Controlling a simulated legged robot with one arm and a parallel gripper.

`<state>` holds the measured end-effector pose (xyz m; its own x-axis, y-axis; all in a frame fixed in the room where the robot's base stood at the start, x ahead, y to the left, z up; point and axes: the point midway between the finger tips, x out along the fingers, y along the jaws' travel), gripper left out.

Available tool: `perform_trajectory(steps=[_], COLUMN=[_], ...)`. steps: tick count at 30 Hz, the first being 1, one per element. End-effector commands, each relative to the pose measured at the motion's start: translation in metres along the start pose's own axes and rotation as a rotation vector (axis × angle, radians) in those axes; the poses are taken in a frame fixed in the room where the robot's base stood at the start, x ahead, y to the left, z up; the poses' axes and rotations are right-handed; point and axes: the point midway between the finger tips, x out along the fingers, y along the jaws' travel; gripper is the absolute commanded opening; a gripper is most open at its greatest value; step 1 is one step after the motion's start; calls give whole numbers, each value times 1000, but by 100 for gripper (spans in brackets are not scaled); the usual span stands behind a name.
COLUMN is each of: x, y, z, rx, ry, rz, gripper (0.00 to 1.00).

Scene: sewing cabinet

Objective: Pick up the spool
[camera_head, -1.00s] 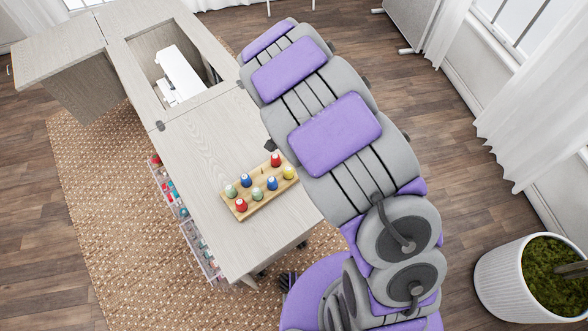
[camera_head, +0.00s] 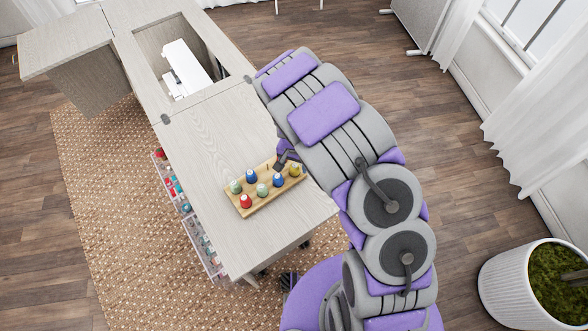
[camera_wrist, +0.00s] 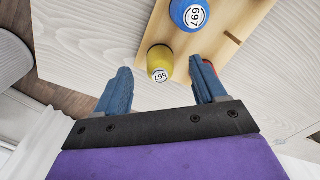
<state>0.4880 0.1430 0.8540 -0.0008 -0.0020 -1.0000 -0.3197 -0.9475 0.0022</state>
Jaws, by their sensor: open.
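A wooden tray (camera_head: 258,208) on the cabinet top holds several coloured thread spools. In the head view a red spool (camera_head: 245,201), two green spools, two blue spools (camera_head: 278,181) and a yellow spool (camera_head: 295,171) show. My gripper (camera_head: 281,164) is over the tray's far right end, where it hides part of the tray. In the wrist view my gripper (camera_wrist: 159,70) is open and empty. The yellow spool (camera_wrist: 160,60) shows between and just beyond its fingertips. A blue spool (camera_wrist: 190,12) stands farther off. A sliver of red shows behind the right finger, its spool mostly hidden.
The cabinet top (camera_head: 215,130) is clear behind the tray. A white sewing machine (camera_head: 184,68) sits in the recess farther back. Clear drawers (camera_head: 193,224) with coloured contents hang along the left side. A potted plant (camera_head: 530,285) stands at right.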

Motion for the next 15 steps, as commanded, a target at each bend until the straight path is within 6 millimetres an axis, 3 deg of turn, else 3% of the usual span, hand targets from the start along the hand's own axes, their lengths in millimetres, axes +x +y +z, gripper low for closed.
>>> perform_trajectory(steps=[6, 15], x=[33, 36], y=[0, -1], z=[-3, -3], rx=[0, 1], ry=[0, 1], rz=[-2, -2], gripper=[70, 67])
